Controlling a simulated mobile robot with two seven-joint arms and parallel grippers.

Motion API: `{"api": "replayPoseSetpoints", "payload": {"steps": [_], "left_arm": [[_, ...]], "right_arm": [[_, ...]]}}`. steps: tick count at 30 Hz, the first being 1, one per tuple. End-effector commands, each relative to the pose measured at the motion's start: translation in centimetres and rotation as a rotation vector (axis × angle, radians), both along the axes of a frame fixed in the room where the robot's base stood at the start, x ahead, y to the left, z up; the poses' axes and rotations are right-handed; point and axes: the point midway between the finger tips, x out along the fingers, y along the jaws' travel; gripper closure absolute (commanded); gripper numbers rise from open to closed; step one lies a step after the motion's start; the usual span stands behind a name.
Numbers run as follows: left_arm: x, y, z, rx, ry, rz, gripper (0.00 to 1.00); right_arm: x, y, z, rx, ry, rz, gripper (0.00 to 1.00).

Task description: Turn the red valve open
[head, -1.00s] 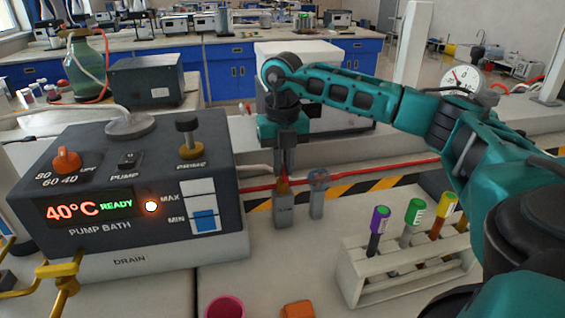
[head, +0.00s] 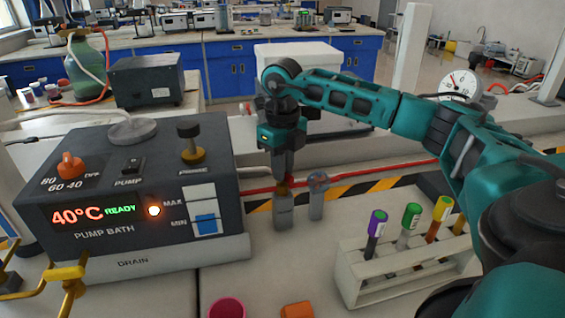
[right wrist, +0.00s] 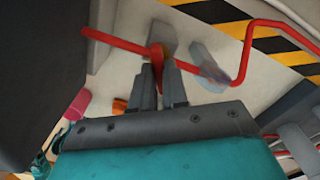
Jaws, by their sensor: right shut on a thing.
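The red valve (head: 281,188) sits on a small grey block on the red pipe, to the right of the pump bath. My right gripper (head: 284,176) reaches down onto it from above and is shut on its handle. In the right wrist view, the red handle (right wrist: 157,58) shows between the fingertips (right wrist: 158,70). The fingers cover part of the handle, so its exact angle is hard to tell. My left gripper is not in view.
The pump bath (head: 130,190) stands close on the left, reading 40°C READY. A white rack (head: 350,272) with several tubes is at the lower right. A pink cup (head: 227,308) and orange block (head: 298,309) lie in front. A gauge (head: 460,84) stands behind my arm.

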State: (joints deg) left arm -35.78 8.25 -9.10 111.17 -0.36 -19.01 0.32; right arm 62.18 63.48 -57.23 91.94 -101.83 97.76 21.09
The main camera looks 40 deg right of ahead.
Motion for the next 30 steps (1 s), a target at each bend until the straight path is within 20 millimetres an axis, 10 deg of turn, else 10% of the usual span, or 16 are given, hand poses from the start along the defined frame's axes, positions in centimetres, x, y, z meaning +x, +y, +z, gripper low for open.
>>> {"api": "replayPoseSetpoints", "payload": {"steps": [30], "left_arm": [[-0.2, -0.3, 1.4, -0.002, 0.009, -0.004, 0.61]], "right_arm": [[0.1, 0.0, 0.1, 0.0, -0.004, 0.891, 1.0]]}}
